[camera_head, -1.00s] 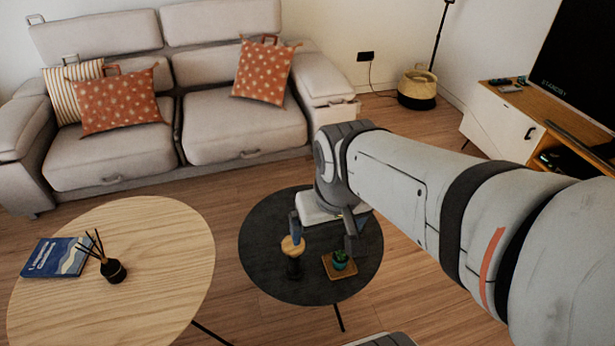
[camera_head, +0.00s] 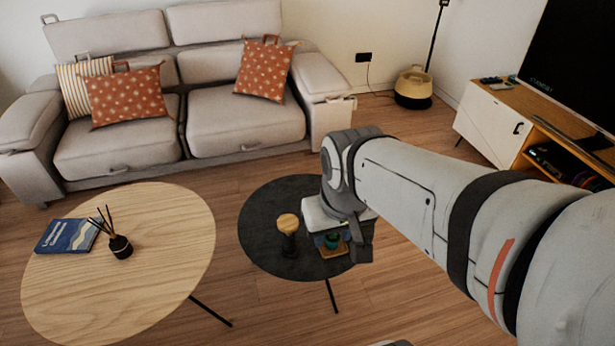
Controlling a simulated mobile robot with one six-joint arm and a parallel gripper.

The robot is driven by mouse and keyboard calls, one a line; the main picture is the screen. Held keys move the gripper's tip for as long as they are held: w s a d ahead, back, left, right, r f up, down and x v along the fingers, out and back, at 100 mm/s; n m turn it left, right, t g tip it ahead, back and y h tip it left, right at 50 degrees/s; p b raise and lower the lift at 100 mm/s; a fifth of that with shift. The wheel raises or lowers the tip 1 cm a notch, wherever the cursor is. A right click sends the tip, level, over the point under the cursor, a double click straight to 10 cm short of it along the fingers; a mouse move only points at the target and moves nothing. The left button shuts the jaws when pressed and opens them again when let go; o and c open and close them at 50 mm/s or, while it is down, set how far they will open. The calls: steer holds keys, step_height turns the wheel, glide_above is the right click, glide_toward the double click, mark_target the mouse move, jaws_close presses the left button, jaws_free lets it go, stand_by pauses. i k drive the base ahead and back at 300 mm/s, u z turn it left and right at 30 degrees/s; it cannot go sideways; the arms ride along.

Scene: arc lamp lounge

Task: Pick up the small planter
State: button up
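The small planter (camera_head: 332,241), a teal pot with a green plant, stands on a square wooden coaster (camera_head: 333,252) on the dark round table (camera_head: 262,215). My gripper (camera_head: 341,243) is over the right part of this table, pointing down, with its fingers apart. In the picture the planter lies between the two fingers, closer to the left one. My gripper partly covers the plant. I cannot tell how far above or behind the pot the fingertips are, and no contact is clear.
A dark jar with a wooden lid (camera_head: 288,228) stands just left of the planter. A pale wooden table (camera_head: 165,240) at left holds a blue book (camera_head: 68,235) and a reed diffuser (camera_head: 120,246). A sofa (camera_head: 235,120) stands behind; a TV cabinet (camera_head: 490,125) is at right.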

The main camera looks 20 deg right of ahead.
mark_target(332, 241)
steer(key=z, duration=0.25)
steer(key=i, duration=0.9)
steer(key=u, duration=0.2)
